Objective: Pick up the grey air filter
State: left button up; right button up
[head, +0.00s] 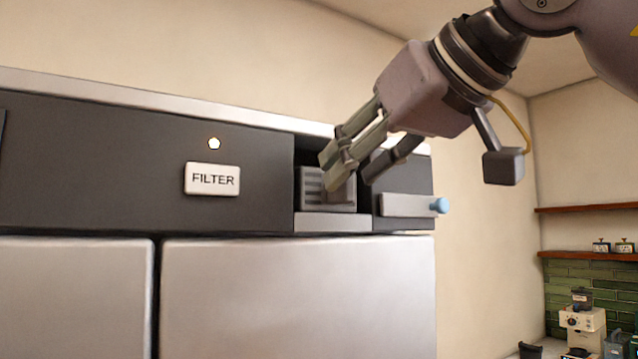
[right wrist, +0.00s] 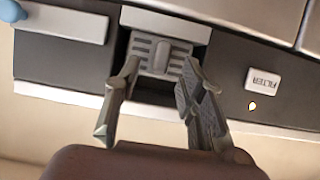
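The grey air filter (head: 313,188) has dark slots and sits in an open recess of the dark panel. In the right wrist view the filter (right wrist: 150,54) shows a raised grip in its middle. My right gripper (head: 350,178) is at the mouth of the recess and covers part of the filter in the head view. In the right wrist view my right gripper (right wrist: 160,85) is open, with a finger to each side of the filter's grip. The fingers look empty; whether they touch the filter I cannot tell. My left gripper is not in view.
A white FILTER label (head: 212,179) and a small light (head: 214,143) are left of the recess. A drawer-like grey plate (head: 405,206) with a blue knob (head: 439,205) is right of it. Steel doors (head: 300,295) lie below. Shelves (head: 590,209) stand far right.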

aim_at(325, 192)
jog(key=shift+x, duration=1.4)
jog(key=shift+s+d, duration=0.15)
jog(key=shift+c, duration=1.3)
grip_shut()
jog(key=shift+r, duration=0.1)
